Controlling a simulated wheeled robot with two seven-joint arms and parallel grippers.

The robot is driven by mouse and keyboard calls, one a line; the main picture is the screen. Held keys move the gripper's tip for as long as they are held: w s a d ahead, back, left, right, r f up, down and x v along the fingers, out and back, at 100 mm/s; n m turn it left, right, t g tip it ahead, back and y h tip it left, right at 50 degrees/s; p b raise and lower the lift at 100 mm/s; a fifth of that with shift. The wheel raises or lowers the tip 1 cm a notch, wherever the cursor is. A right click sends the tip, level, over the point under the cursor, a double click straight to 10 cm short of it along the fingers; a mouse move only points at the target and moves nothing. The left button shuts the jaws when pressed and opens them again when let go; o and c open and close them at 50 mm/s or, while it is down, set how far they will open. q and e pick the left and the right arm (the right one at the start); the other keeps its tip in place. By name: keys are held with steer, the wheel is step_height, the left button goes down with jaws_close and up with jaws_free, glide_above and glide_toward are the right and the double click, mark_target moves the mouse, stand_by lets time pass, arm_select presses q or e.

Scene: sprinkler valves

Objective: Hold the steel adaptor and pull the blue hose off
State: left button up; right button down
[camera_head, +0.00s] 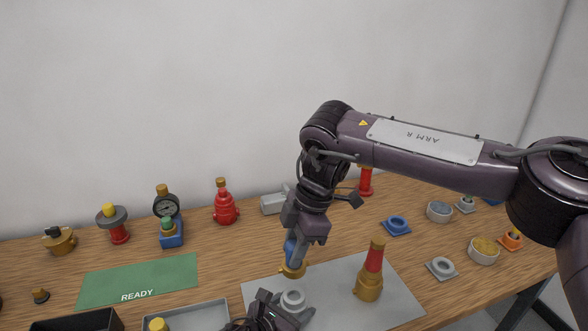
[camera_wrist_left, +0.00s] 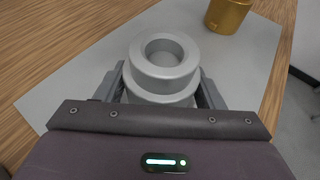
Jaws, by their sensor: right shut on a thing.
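The steel adaptor (camera_head: 292,299), a stepped grey ring with an open, empty top, stands upright on the grey mat (camera_head: 340,278). It also shows in the left wrist view (camera_wrist_left: 163,62). My left gripper (camera_head: 285,312) has a finger on either side of it; the fingers look open, with narrow gaps, though contact lower down is hidden. My right gripper (camera_head: 295,258) points down and is shut on the blue hose (camera_head: 289,247), whose brass lower end (camera_head: 292,271) is behind the adaptor and apart from it. The right fingers hide part of the hose.
A red and brass nozzle (camera_head: 371,272) stands on the mat, right of the adaptor. A grey tray (camera_head: 205,306), a black bin (camera_head: 78,322) and a green READY mat (camera_head: 139,280) lie left. Valves line the back; small dishes and parts sit right.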

arm_select(q)
steer(key=o, duration=0.8)
steer(key=shift+c, duration=0.2)
